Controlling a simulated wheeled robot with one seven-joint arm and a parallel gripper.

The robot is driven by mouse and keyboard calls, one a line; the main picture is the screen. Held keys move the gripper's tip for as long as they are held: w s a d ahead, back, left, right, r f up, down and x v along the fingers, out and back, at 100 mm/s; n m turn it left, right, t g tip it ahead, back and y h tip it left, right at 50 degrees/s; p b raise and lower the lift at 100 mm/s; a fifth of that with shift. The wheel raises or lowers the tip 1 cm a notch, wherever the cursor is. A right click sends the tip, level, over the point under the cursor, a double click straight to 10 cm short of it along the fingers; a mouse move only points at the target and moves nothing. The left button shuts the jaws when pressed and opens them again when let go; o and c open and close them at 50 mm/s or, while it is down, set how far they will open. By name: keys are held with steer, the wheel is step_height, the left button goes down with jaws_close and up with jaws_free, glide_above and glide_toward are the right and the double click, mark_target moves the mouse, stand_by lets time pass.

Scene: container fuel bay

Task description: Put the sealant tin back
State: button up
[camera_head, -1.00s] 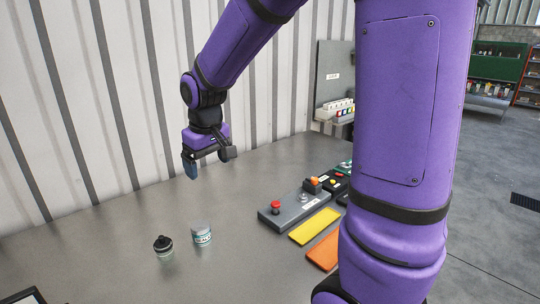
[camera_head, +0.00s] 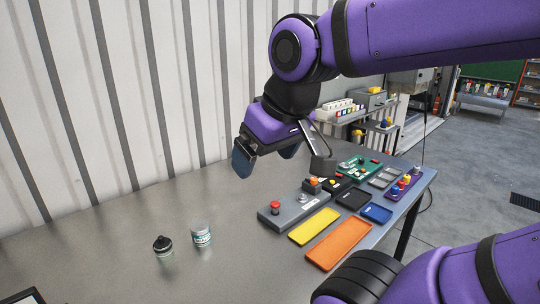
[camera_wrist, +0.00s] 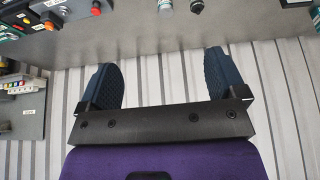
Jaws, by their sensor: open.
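A small white and teal tin (camera_head: 201,235), which looks like the sealant tin, stands upright on the grey metal bench (camera_head: 110,245) in the head view. A dark-capped bottle (camera_head: 163,246) stands just to its left. My gripper (camera_head: 266,165) is open and empty, in the air above the back of the bench, up and to the right of the tin. In the wrist view the gripper's two dark blue fingers (camera_wrist: 165,80) are spread wide with nothing between them. Parts of two small objects show at the top of the wrist view, too cut off to name surely.
A grey control box (camera_head: 290,211) with a red button, a yellow tray (camera_head: 314,227), an orange tray (camera_head: 338,244), a blue tray (camera_head: 376,213) and a green board (camera_head: 357,168) fill the bench's right side. A corrugated wall stands behind. The bench's left side is mostly clear.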

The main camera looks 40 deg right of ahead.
steer(key=shift+o, duration=0.3)
steer(key=shift+s, duration=0.45)
steer(key=m+h, duration=0.1)
steer(key=m, duration=0.1)
glide_above(200, 226)
steer(key=s, duration=0.4)
step_height(200, 226, down, 29)
steer(key=x, duration=0.5)
steer(key=shift+w+a+r, duration=0.1)
steer(key=shift+w+a, duration=0.05)
steer(key=shift+a, duration=0.1)
steer(key=shift+x, duration=2.7)
steer(key=shift+w+a+r, duration=0.1)
steer(key=shift+w, duration=0.05)
